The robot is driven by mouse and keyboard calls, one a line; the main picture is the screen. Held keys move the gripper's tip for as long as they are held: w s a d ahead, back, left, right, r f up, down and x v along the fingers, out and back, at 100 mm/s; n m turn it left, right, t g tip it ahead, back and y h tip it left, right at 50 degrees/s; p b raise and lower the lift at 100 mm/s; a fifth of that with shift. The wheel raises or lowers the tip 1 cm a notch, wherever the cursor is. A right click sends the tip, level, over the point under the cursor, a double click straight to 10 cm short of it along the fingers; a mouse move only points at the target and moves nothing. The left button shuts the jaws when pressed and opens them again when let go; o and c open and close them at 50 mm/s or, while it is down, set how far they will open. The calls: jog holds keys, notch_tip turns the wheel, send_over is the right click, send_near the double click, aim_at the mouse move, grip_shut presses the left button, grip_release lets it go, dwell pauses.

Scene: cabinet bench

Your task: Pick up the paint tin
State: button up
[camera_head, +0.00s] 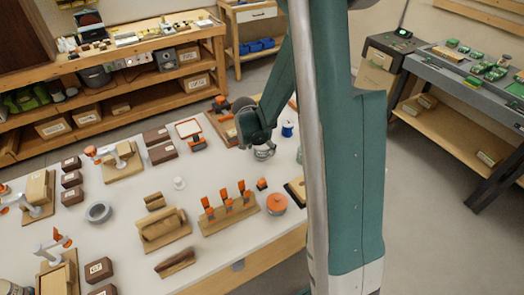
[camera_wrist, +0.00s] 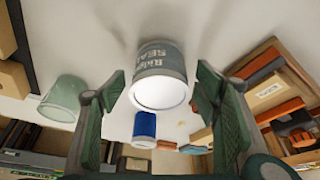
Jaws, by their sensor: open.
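The paint tin (camera_wrist: 160,62) is a grey can with a label and a pale round end, seen between the fingers in the wrist view. My gripper (camera_wrist: 158,92) is open, with one green finger pad on each side of the tin. A gap shows on the left side; on the right, the pad's edge comes close to the tin, and I cannot tell whether it touches. In the head view my gripper (camera_head: 264,148) is low over the far right part of the white bench, largely hiding the tin.
A blue spool (camera_head: 287,129) stands close to my gripper; it also shows in the wrist view (camera_wrist: 145,124). A pale green cup (camera_wrist: 63,98) is at the left. A wooden tray (camera_wrist: 270,85) is at the right. An orange-lidded pot (camera_head: 277,204) stands nearer.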

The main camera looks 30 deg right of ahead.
jog(key=shift+c, duration=0.5)
jog(key=c, duration=1.1)
jog(key=shift+r+p, duration=1)
jog(key=shift+r, duration=4)
